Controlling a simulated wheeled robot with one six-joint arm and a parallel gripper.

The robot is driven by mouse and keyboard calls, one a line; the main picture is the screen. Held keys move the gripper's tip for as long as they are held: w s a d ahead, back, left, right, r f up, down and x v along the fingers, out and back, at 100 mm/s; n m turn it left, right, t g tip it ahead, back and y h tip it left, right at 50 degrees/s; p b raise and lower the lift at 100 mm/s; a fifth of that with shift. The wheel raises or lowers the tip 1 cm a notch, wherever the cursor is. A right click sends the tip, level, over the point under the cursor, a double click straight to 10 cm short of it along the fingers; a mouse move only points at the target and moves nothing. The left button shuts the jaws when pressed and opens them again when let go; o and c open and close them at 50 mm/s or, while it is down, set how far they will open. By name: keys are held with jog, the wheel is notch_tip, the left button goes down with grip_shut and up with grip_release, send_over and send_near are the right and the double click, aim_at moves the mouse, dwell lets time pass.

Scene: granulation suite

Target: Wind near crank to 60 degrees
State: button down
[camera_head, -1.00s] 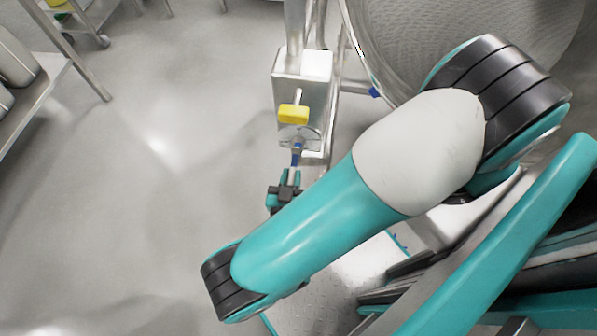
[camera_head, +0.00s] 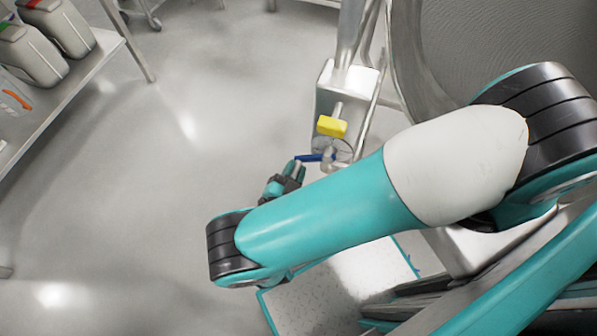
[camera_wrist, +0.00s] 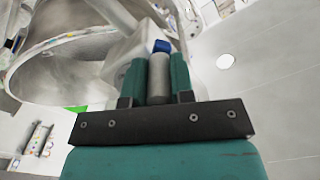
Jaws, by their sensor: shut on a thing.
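The near crank's blue arm (camera_head: 312,157) points left from a hub in front of a round grey dial on a steel box (camera_head: 350,84). My gripper (camera_head: 296,168) is at the outer end of this arm. In the wrist view, my gripper (camera_wrist: 159,78) is shut on the crank's grey cylindrical grip (camera_wrist: 159,80), with a finger on each side. The blue crank end (camera_wrist: 161,46) shows just past the grip. Any dial markings are too small to read.
A yellow handle (camera_head: 332,126) sticks out of the same box just above the dial. A large steel vessel (camera_head: 470,50) stands at the back right. A shelf (camera_head: 75,88) with grey containers is at the left. The floor between is clear.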

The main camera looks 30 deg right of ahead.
jog(key=shift+w+a+r, duration=0.15)
jog(key=shift+r, duration=0.2)
dwell(0.4)
jog(key=c, duration=1)
grip_release()
jog(key=shift+o, duration=0.2)
